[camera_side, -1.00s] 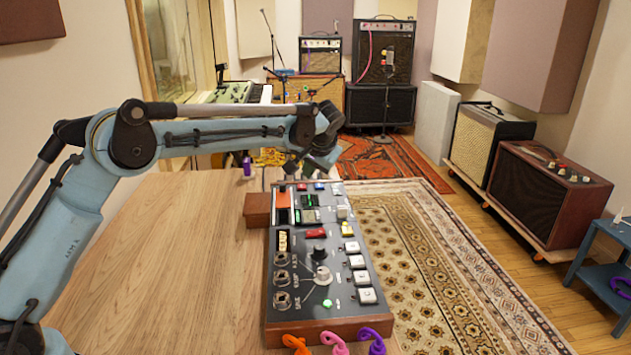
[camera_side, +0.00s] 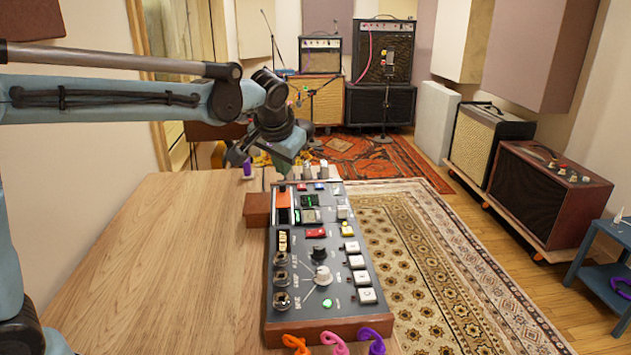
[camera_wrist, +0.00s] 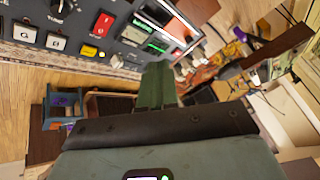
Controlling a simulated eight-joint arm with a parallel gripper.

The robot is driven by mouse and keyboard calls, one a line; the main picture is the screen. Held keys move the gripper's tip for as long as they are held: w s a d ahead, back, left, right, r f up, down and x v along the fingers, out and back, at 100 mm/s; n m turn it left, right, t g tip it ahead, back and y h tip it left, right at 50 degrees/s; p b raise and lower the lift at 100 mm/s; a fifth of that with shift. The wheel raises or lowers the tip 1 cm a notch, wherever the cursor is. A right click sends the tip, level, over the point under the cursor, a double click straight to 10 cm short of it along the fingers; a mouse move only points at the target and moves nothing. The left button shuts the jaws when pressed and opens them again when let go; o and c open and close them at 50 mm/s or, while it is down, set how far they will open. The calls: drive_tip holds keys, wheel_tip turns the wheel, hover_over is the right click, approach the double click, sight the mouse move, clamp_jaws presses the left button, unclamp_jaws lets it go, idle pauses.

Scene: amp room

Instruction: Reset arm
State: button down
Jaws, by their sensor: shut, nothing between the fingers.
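My gripper (camera_wrist: 157,88) shows in the wrist view, its green fingers closed together with nothing between them. In the side view my gripper (camera_side: 236,157) hangs beyond the far end of the control console, above the back of the table, and its fingertips are small and hard to make out. The console (camera_side: 341,263) lies on the table with jacks, knobs, white square buttons, a red switch and small lit displays. In the wrist view the console (camera_wrist: 125,45) fills the upper left, apart from my fingers as far as I can tell.
The wooden table (camera_side: 160,260) is clear left of the console. A brown wooden block (camera_side: 257,207) sits against the console's left side. Orange, pink and purple cables (camera_side: 336,344) curl at its near end. Amplifiers (camera_side: 548,195) stand on the floor at right.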

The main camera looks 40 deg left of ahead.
drive_tip(key=s+d+f+t+h, duration=0.1)
drive_tip(key=s+d+f, duration=0.1)
drive_tip(key=s, duration=0.8)
drive_tip(key=s+d+f+m+t+h, duration=0.1)
drive_tip(key=s+f, duration=0.3)
drive_tip(key=s, duration=0.5)
drive_tip(key=shift+s+d+h, duration=0.35)
drive_tip(key=shift+d+h, duration=0.25)
drive_tip(key=shift+h, duration=0.2)
